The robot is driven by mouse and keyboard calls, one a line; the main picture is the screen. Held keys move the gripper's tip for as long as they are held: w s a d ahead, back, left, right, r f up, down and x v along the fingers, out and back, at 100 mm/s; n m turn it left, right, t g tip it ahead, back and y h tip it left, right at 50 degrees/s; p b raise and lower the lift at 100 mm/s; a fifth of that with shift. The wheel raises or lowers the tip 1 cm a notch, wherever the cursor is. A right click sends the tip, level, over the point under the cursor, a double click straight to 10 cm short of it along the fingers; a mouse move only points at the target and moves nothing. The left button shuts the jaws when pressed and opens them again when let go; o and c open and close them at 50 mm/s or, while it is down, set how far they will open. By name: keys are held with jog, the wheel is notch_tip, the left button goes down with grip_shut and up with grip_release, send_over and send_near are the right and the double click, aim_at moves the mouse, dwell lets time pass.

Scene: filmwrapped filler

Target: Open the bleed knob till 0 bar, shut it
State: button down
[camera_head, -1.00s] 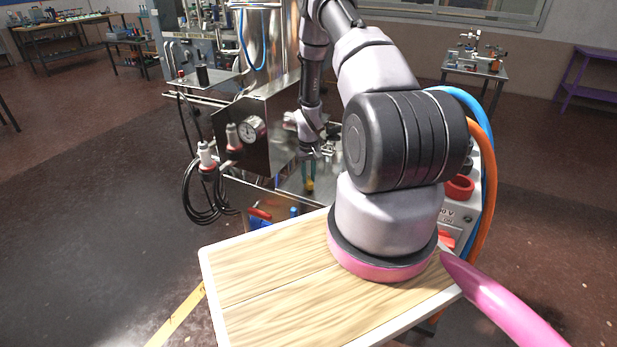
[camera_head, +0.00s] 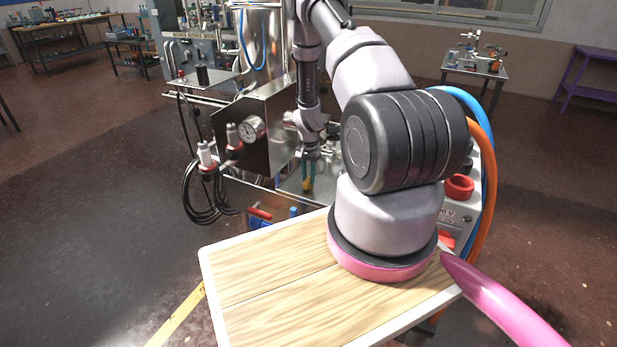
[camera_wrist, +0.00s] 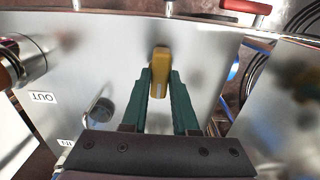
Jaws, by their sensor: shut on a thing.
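A yellow knob (camera_wrist: 160,72) stands against a bare metal panel in the wrist view, between the tips of my gripper's green fingers (camera_wrist: 161,84). The fingers are shut on it. In the head view my gripper (camera_head: 309,172) reaches down over the metal skid, and a bit of the yellow knob (camera_head: 306,186) shows at its tips. A round pressure gauge (camera_head: 251,128) with a white dial sits on the steel box to the left; its reading is too small to tell.
A dark round knob (camera_wrist: 99,112) and a label "OUT" (camera_wrist: 43,97) lie left of the fingers. A red handle (camera_wrist: 247,7) is at the top right edge. Black cable coils (camera_head: 203,195) hang left of the skid. A wooden top (camera_head: 265,285) is in front.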

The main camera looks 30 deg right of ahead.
aim_at(308, 179)
jog(key=m, duration=0.4)
jog(key=shift+m, duration=2.1)
jog(key=c, duration=0.7)
grip_release()
notch_tip(308, 179, up, 11)
jog(key=shift+f, duration=0.1)
